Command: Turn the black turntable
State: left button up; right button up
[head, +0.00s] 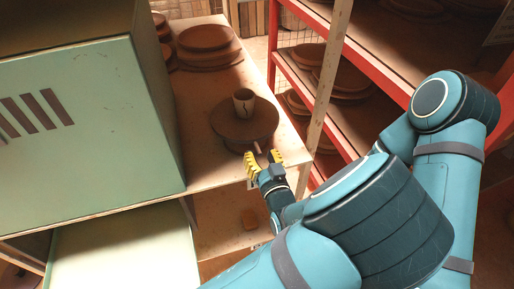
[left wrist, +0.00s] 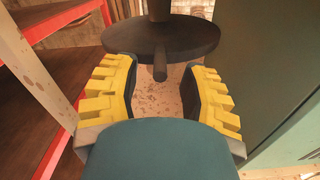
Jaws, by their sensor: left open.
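The black turntable (head: 230,125) is a round, dark disc on the workbench, near its front edge in the head view. A short peg (head: 257,148) sticks out from the turntable towards my left gripper (head: 263,159). The gripper is open, its yellow-padded fingers to either side of the peg's end. In the left wrist view the turntable (left wrist: 135,43) lies just beyond the fingers. The peg (left wrist: 160,73) points into the gap between them, with space on both sides. My right gripper is out of view.
A pale green cabinet (head: 90,130) stands close on the left of the bench (head: 205,175). Stacked brown discs (head: 208,45) lie behind the turntable. A red-edged shelf rack (head: 395,85) with more discs stands to the right, behind a wooden post (head: 328,80).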

aim_at(254, 142)
pick_arm(q)
jog(key=shift+x, duration=1.85)
jog(key=shift+c, duration=0.3)
grip_shut()
